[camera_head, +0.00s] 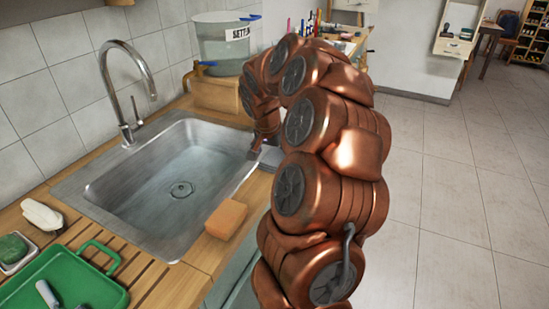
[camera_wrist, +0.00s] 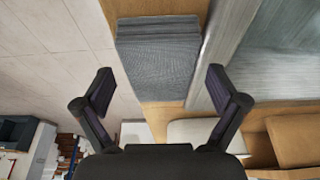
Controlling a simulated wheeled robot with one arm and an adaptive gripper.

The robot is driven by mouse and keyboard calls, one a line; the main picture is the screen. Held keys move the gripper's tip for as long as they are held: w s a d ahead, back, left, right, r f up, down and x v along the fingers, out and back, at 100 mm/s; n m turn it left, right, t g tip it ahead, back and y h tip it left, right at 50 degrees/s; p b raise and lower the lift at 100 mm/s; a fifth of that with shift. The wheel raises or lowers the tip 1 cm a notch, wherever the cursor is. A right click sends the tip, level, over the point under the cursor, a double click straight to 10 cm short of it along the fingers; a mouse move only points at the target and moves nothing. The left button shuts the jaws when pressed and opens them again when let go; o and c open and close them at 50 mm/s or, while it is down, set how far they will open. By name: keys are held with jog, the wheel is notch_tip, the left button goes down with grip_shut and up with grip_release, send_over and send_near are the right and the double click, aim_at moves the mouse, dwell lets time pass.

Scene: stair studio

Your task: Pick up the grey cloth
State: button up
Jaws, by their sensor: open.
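The grey cloth (camera_wrist: 160,62) is folded into a layered block. It lies on the wooden counter, close along the sink's rim, in the wrist view. My gripper (camera_wrist: 160,84) is open, one finger to each side of the cloth's near end in that view, and nothing is held. I cannot tell the exact height of the fingers over the cloth. In the head view a grey edge of the cloth (camera_head: 271,156) shows at the sink's right rim, mostly hidden by my arm. My gripper (camera_head: 257,147) shows there only in small part.
The steel sink (camera_head: 165,185) with its tall tap (camera_head: 128,95) is left of my arm. An orange sponge (camera_head: 226,219) lies on the counter's front edge. A water tank (camera_head: 222,45) stands behind. A green tray (camera_head: 75,275) is at front left. Open floor lies right.

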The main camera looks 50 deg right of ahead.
aim_at(274, 156)
jog(key=c, duration=1.1)
notch_tip(274, 156, up, 10)
jog(key=shift+r+b, duration=0.1)
jog(key=shift+b, duration=0.55)
jog(key=o, duration=0.4)
jog(key=c, duration=0.4)
